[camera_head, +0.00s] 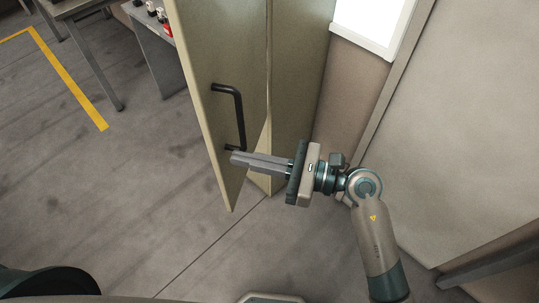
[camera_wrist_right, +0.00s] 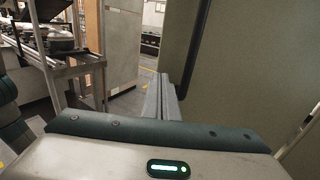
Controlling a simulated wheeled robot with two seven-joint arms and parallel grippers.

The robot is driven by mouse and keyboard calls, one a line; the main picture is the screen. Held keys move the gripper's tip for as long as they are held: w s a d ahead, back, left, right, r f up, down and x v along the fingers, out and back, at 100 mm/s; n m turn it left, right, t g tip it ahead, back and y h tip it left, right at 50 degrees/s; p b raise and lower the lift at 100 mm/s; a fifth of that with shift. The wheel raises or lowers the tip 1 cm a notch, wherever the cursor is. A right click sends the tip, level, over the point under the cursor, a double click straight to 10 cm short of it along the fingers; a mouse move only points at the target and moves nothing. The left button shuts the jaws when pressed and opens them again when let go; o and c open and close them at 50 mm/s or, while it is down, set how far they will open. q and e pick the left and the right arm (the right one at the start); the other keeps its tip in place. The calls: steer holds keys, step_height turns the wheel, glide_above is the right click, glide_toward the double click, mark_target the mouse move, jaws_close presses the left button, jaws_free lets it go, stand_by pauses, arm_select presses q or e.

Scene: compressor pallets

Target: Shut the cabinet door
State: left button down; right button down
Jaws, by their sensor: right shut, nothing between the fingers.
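The cabinet door (camera_head: 232,50) is a tall beige panel standing open at an angle to the cabinet (camera_head: 297,75). A black bar handle (camera_head: 239,112) is on its face, near the edge at left. My right gripper (camera_head: 234,157) is shut and empty. Its fingers point left, at the height of the handle's lower end, in front of the door face. I cannot tell whether they touch it. In the right wrist view the shut fingers (camera_wrist_right: 161,90) show beside the door (camera_wrist_right: 250,75) and the dark handle (camera_wrist_right: 195,45). My left gripper is not in view.
A grey table (camera_head: 150,42) with small red and dark items stands at the back left. A yellow line (camera_head: 70,80) marks the floor. A large beige panel (camera_head: 470,120) stands at the right, beside my right arm.

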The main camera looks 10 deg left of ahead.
mark_target(218, 153)
steer(key=shift+w+a+p, duration=0.2)
steer(key=shift+a+p, duration=0.3)
steer(key=shift+a, duration=1)
steer(key=shift+a, duration=0.15)
